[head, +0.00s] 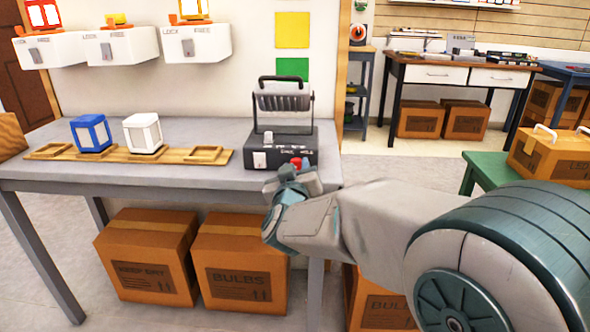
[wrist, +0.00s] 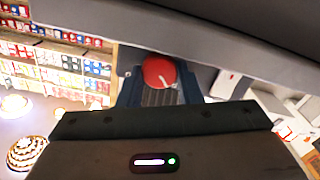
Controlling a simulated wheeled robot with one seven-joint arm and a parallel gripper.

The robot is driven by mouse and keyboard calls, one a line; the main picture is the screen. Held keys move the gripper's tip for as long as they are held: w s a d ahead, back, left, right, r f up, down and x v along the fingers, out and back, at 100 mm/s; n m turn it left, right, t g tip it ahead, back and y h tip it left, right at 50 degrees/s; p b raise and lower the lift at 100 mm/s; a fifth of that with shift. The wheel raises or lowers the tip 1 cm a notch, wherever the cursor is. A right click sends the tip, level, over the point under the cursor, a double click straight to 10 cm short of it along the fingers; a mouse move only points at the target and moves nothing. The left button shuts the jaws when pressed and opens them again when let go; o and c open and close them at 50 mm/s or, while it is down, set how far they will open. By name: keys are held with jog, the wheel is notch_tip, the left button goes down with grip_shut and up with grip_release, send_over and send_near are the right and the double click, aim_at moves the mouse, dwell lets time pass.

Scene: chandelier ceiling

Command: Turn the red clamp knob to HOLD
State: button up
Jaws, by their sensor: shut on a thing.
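The red clamp knob (head: 296,162) is on the front right of a dark box with a ribbed clamp and black handle (head: 283,143), near the table's right end. In the wrist view the knob (wrist: 158,70) is a red disc with a white pointer line slanting toward the lower right. My gripper (head: 297,178) is at the front of the box, shut on the knob. Its dark fingers (wrist: 158,92) show around the knob's lower side in the wrist view. Small white lettering on the box front is too blurred to read, and my gripper covers part of that area.
The grey table (head: 185,131) holds a wooden rack (head: 118,157) with a blue lantern (head: 91,133) and a white lantern (head: 143,133), left of the box. Cardboard boxes (head: 148,256) stand underneath. White wall units (head: 118,47) hang above. A green table (head: 490,165) is at right.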

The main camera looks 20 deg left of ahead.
jog(key=m+b, duration=0.2)
jog(key=m, duration=0.3)
jog(key=shift+d+f, duration=0.1)
jog(key=shift+f, duration=0.05)
jog(key=m+b, duration=0.2)
jog(key=m, duration=0.2)
jog(key=shift+m, duration=0.6)
jog(key=o, duration=1)
jog(key=shift+d, duration=0.1)
